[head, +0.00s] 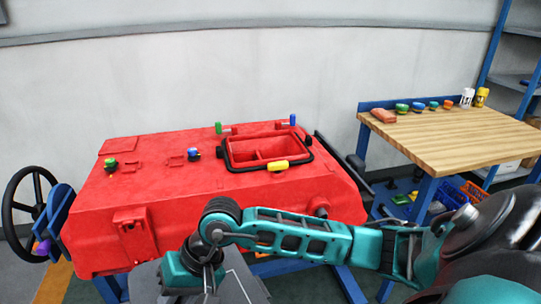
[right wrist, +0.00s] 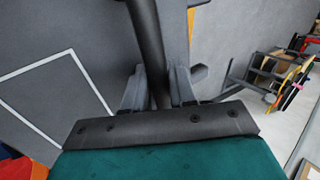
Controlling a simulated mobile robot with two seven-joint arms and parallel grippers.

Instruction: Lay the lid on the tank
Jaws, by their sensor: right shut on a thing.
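The red tank (head: 95,215) stands ahead of me. Its open rectangular hatch (head: 231,150) has a black rim around it, with a divider visible inside. A grey panel, which looks like the lid (head: 242,289), shows low in the head view, in front of the tank and apart from the hatch. My right gripper (head: 186,280) is at this panel, its fingertips hidden in the head view. In the right wrist view, its fingers (right wrist: 160,90) are shut on a black bar, seemingly the lid's handle, over the grey surface with a white line (right wrist: 35,68). My left gripper is not in view.
Yellow (head: 278,165), green (head: 218,128) and blue (head: 292,120) clamps or knobs sit around the hatch. A black handwheel (head: 20,205) is at the tank's left. A wooden workbench (head: 465,135) with small items stands at the right.

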